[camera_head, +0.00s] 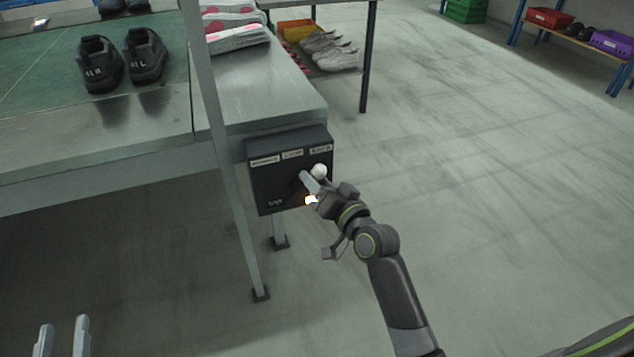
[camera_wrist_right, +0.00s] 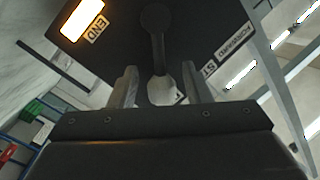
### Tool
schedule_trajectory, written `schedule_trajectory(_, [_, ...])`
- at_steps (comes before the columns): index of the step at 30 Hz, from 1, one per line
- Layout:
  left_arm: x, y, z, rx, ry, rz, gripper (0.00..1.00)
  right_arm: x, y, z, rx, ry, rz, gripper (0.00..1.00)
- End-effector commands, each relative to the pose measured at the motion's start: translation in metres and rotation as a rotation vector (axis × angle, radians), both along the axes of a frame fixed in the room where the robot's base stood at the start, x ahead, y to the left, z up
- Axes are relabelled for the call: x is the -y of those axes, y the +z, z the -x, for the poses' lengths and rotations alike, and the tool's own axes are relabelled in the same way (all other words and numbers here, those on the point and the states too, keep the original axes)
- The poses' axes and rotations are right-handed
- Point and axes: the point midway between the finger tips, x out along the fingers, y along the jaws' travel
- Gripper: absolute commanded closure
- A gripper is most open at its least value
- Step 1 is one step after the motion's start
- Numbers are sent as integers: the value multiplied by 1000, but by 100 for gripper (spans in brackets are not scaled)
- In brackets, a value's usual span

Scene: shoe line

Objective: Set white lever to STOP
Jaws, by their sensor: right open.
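The white lever's knob (camera_head: 319,170) stands out from a black control box (camera_head: 262,186), below the rightmost of three labels in the head view. The middle label (camera_head: 292,155) seems to read STOP. In the wrist view the lever has a dark shaft (camera_wrist_right: 156,45) and a pale knob (camera_wrist_right: 162,90). My right gripper (camera_head: 313,182) is at the box front, open, with the knob between its fingers; no firm contact shows. The wrist view shows the FORWARD label (camera_wrist_right: 234,40) and part of the ST label (camera_wrist_right: 209,69). My left gripper (camera_head: 62,338) is open and empty at the bottom left.
An orange lamp (camera_head: 311,199) glows low on the box. The metal line table (camera_head: 100,142) with dark shoes (camera_head: 146,55) stands at left, a slanted grey post (camera_head: 226,150) before the box.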

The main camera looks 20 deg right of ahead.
Motion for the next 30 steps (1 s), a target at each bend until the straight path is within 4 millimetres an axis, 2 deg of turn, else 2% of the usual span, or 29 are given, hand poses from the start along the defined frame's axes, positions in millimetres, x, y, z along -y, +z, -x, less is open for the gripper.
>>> schedule_trajectory(10, [0, 4, 0, 18, 0, -4, 63, -1, 0, -4, 0, 0, 0, 56])
schedule_trajectory(21, [0, 3, 0, 17, 1, -4, 63, -1, 1, -4, 2, -1, 1, 100])
schedule_trajectory(30, [0, 3, 0, 17, 0, -3, 63, 0, 3, -4, 8, -3, 2, 100])
